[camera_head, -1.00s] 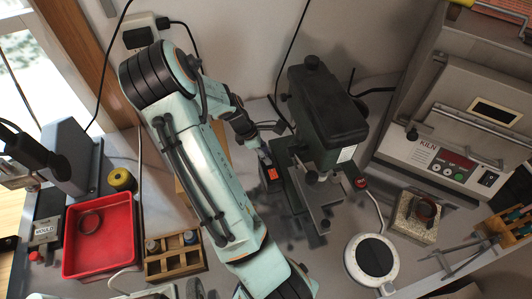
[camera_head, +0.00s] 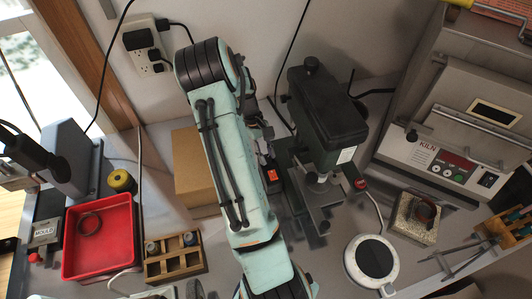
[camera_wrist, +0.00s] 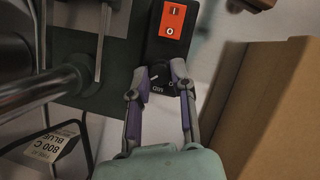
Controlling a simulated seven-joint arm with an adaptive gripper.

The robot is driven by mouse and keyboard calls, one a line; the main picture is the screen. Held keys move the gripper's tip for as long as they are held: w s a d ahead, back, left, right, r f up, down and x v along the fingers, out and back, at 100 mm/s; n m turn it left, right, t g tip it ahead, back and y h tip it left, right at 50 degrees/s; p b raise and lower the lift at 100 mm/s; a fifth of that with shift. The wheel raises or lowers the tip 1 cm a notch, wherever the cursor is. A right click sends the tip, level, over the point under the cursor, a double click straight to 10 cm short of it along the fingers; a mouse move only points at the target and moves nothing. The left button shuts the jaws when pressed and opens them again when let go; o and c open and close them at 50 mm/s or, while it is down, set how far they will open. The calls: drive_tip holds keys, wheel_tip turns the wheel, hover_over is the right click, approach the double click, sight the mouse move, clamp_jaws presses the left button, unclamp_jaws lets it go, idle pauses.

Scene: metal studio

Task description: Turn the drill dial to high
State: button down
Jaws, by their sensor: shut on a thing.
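The drill press (camera_head: 326,115) is dark green and stands at the middle of the bench in the head view. Its control box carries an orange switch (camera_wrist: 171,22), also visible in the head view (camera_head: 272,175). Below the switch in the wrist view is the small black dial (camera_wrist: 158,76), with a white pointer line and small markings that I cannot read surely. My gripper (camera_wrist: 156,80) has its two fingers on either side of the dial, shut on it. In the head view my arm hides the dial and most of the gripper.
A cardboard box (camera_wrist: 272,110) stands close beside the gripper in the wrist view. The drill's metal column (camera_wrist: 40,98) is on the other side. The head view also shows a red tray (camera_head: 98,240), a wooden rack (camera_head: 174,262), a kiln (camera_head: 440,160) and a round white hotplate (camera_head: 352,262).

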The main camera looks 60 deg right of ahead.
drive_tip(key=shift+m, duration=0.6)
drive_tip(key=shift+y, duration=0.3)
drive_tip(key=c, duration=0.9)
unclamp_jaws()
drive_tip(key=shift+c, duration=0.2)
drive_tip(key=v, duration=1.2)
drive_tip(key=shift+s+d, duration=0.1)
